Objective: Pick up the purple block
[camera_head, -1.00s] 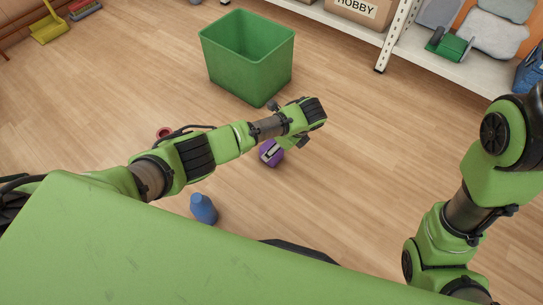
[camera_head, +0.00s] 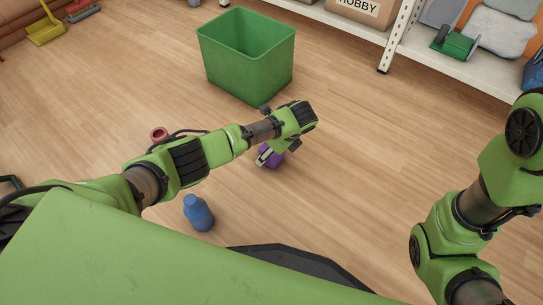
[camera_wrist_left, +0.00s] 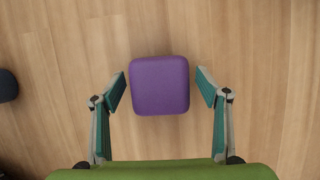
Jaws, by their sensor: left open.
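The purple block (camera_wrist_left: 159,85) lies on the wooden floor, with rounded corners, in the middle of the left wrist view. In the head view the purple block (camera_head: 273,158) is partly hidden by my left gripper (camera_head: 264,155). In the left wrist view my left gripper (camera_wrist_left: 160,92) is open, with one finger on each side of the block and a gap between each finger and the block. My right arm is at the right of the head view; its gripper is out of the picture.
A green crate (camera_head: 248,82) stands behind the block. A white shelf (camera_head: 470,72) stands at the back right. The floor right of the block is clear.

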